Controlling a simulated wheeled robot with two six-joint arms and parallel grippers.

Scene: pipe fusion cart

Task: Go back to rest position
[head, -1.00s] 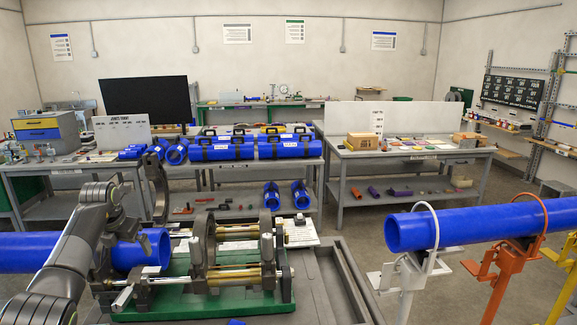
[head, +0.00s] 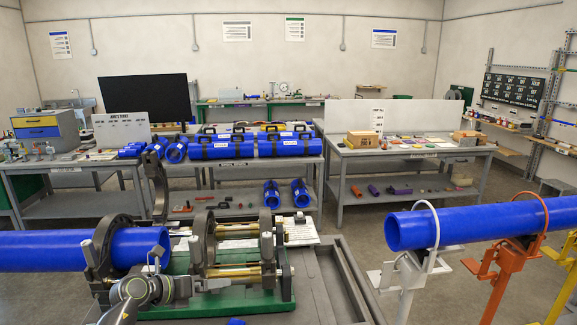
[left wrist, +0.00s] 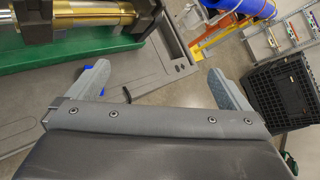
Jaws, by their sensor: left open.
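My left arm (head: 138,293) comes in low at the bottom left of the head view, in front of the pipe fusion machine. In the left wrist view my left gripper (left wrist: 158,78) is open, its two fingers wide apart with nothing between them. Below it are the grey cart top and the floor. The fusion machine (head: 232,306) has a green base, brass rods and dark clamp rings. A blue pipe (head: 45,251) lies in its left clamp, and the left clamp's upper half stands open. My right gripper is in neither view.
At the right, another blue pipe (head: 480,223) rests on white, orange and yellow stands. The grey cart top (head: 322,285) is clear right of the machine. Benches with blue pipes and cases stand behind. A black crate (left wrist: 288,92) is on the floor.

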